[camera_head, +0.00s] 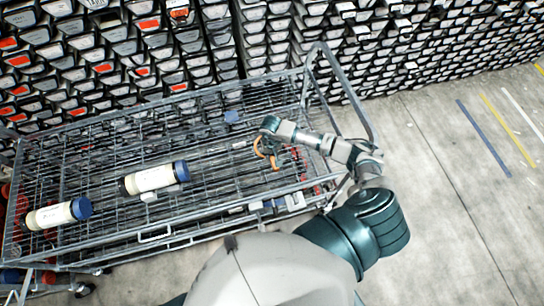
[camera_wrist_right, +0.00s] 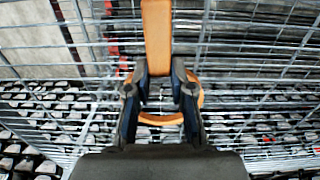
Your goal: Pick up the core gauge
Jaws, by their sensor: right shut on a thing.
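The core gauge appears to be the orange piece (camera_head: 260,151) at my right gripper (camera_head: 268,130), over the right part of the wire cart. In the right wrist view, a flat orange bar (camera_wrist_right: 157,35) runs up from between the fingers, and a curved orange part shows behind and below them. My right gripper (camera_wrist_right: 160,82) is shut on this orange piece. In the head view I cannot tell whether the piece touches the mesh. My left gripper is not in view.
The wire-mesh cart (camera_head: 155,235) has raised rails and a tall end handle (camera_head: 345,85). Two pale cylinders with blue caps, one nearer the middle (camera_head: 155,178) and one at left (camera_head: 60,214), lie on it. Stacked racks (camera_head: 120,50) stand behind. Floor (camera_head: 460,190) at right is clear.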

